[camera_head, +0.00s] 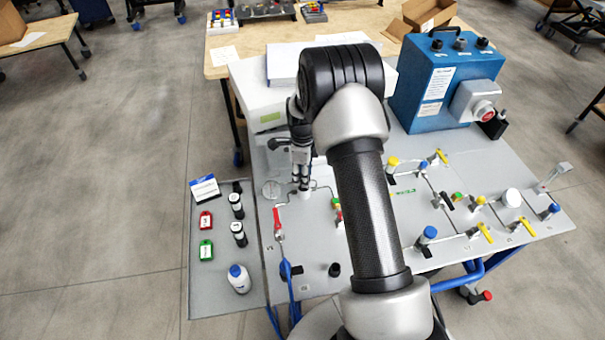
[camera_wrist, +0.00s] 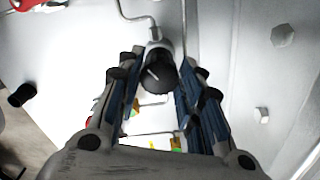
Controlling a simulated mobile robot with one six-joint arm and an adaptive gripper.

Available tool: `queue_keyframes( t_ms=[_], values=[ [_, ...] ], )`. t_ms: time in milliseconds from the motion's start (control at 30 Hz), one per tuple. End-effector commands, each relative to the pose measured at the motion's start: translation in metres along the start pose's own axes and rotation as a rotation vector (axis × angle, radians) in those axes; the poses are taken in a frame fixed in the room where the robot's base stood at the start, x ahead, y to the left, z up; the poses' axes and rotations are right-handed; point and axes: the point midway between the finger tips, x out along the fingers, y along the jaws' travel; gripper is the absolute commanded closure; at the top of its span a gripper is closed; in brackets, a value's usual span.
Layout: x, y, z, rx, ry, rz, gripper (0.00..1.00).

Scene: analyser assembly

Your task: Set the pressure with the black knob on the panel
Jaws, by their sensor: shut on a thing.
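The black knob (camera_wrist: 160,78) shows in the wrist view with a white mark on its face. In the head view my gripper (camera_head: 301,182) points down at the left part of the grey panel (camera_head: 310,258). There the gripper hides the knob.
A red-handled valve (camera_head: 277,222) stands close to the gripper. Yellow-handled and blue valves, such as one blue valve (camera_head: 427,235), fill the panel's right part. A blue box (camera_head: 440,85) and a white box (camera_head: 262,95) stand behind. A side plate (camera_head: 210,285) holds tags and bottles.

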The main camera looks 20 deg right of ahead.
Motion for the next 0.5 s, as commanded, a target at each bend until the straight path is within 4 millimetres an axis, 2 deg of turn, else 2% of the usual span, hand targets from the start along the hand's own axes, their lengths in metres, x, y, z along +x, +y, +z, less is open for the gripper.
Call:
queue_keyframes(
  t_ms=[200,500],
  values=[
    [0.0003,-0.0003,-0.0001,0.094,0.000,0.001,0.90],
    [0.0002,-0.0004,-0.0001,0.142,0.000,0.001,0.90]
  ],
)
